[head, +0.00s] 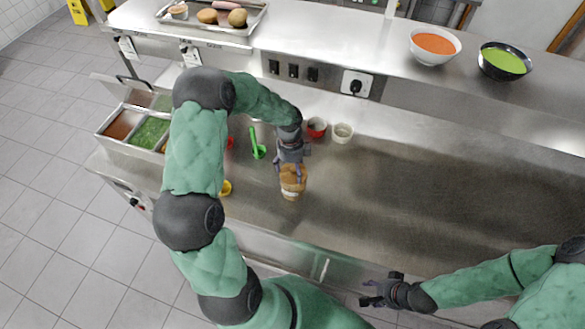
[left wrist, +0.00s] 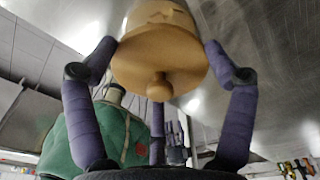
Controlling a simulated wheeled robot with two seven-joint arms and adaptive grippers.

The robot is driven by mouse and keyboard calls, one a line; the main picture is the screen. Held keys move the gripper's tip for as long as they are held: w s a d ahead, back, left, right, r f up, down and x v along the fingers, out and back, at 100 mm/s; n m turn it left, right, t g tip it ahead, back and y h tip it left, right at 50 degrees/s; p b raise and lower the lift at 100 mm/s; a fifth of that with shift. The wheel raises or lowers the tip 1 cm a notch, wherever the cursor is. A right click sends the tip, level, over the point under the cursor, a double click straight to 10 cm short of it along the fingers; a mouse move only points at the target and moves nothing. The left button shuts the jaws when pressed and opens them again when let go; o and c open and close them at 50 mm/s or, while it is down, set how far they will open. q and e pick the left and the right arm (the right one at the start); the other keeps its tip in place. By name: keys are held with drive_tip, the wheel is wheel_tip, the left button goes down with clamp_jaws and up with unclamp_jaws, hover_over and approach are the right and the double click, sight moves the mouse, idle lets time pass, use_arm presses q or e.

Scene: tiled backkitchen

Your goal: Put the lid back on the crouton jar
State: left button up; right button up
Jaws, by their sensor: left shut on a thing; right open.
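The round wooden lid (head: 293,172) is between the fingers of my left gripper (head: 291,168) over the steel counter. In the left wrist view the lid (left wrist: 160,60) shows its pale brown face and small round knob, the knob toward my palm. The fingers of my left gripper (left wrist: 158,62) are shut on its edge. The crouton jar (head: 290,194) shows as a pale part directly below the lid, mostly hidden by it. I cannot tell whether lid and jar touch. My right gripper (head: 372,292) is open and empty, low in front of the counter.
A red cup (head: 316,127) and a pale cup (head: 342,132) stand behind the jar. A green scoop (head: 258,150) and a yellow item (head: 225,188) lie left. Food pans (head: 150,132) stand further left. The counter's right side is clear. Bowls (head: 434,45) stand on the upper shelf.

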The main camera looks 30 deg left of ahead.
idle(0.4)
use_arm(q)
drive_tip(key=o, duration=1)
drive_tip(key=shift+r, duration=0.15)
drive_tip(key=shift+r+p, duration=2.5)
drive_tip(key=shift+r, duration=0.9)
clamp_jaws()
